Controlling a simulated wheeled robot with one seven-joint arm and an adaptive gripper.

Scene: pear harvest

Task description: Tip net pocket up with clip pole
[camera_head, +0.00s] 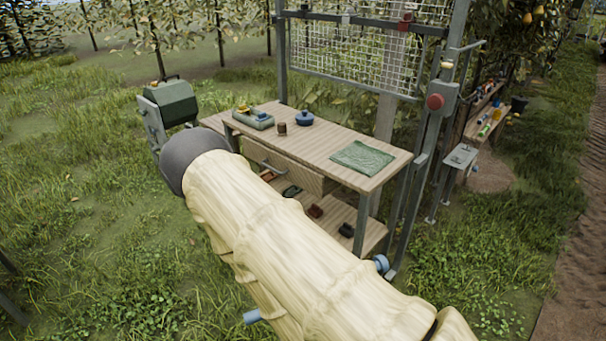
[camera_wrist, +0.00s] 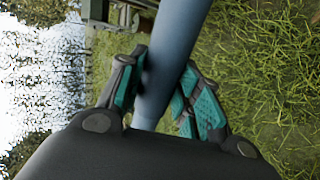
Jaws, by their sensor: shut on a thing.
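My gripper (camera_wrist: 164,68) is shut on a smooth blue-grey pole (camera_wrist: 176,40) in the wrist view, with one teal-padded finger on each side of it. The pole runs out of the top of that view, so its far end and any clip are not seen. In the head view my pale arm hides the gripper. Two short blue pieces show beside the arm, one at lower left (camera_head: 252,317) and one at right (camera_head: 381,263); I cannot tell if they are ends of the pole. A net (camera_head: 350,60) hangs in a metal frame behind the table; I cannot make out a separate pocket.
A wooden table (camera_head: 318,142) holds a green cloth (camera_head: 362,157), a blue pot (camera_head: 304,118), a brown cup (camera_head: 282,128) and a tray (camera_head: 250,119). Small items lie on its lower shelf. A post with a red button (camera_head: 435,101) stands at right. Grass is open at left.

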